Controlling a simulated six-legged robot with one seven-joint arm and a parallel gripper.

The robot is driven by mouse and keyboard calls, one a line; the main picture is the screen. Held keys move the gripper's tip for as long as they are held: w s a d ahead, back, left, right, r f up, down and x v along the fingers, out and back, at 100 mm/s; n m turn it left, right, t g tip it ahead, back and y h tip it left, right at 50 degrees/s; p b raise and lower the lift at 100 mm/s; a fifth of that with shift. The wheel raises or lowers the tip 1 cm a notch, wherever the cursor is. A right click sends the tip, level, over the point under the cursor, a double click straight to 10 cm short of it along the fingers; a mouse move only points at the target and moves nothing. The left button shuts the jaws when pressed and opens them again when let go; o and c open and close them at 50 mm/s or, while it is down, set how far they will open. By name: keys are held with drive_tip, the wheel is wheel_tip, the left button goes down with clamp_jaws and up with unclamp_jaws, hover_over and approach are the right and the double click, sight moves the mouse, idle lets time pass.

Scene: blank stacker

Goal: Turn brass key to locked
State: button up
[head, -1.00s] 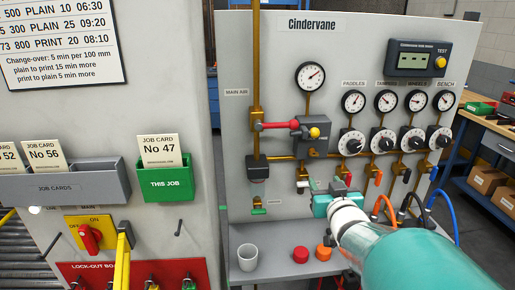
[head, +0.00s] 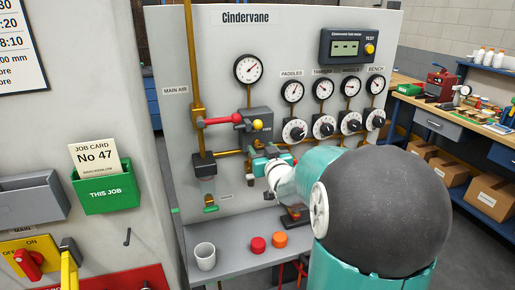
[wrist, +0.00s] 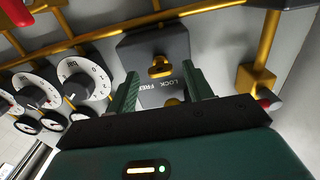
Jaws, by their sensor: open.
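The brass key (wrist: 160,68) shows in the wrist view against a dark grey block (wrist: 152,45) on the panel. A LOCK / FREE label (wrist: 158,86) appears upside down beside it; I cannot clearly tell which word the key points to. My gripper (wrist: 159,72) is open, with one dark green finger on each side of the key in the picture; contact is not visible. A rounded brass part (wrist: 172,102) is partly hidden by the gripper's body. In the head view the grey block (head: 258,115) is at mid-panel, and my teal gripper (head: 265,168) is just below it.
A red-handled lever (head: 222,120) sits left of the block on the brass piping. Dials (head: 294,130) and gauges line the right.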

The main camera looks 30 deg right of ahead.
drive_tip(key=shift+x, duration=0.75)
drive_tip(key=c, duration=1)
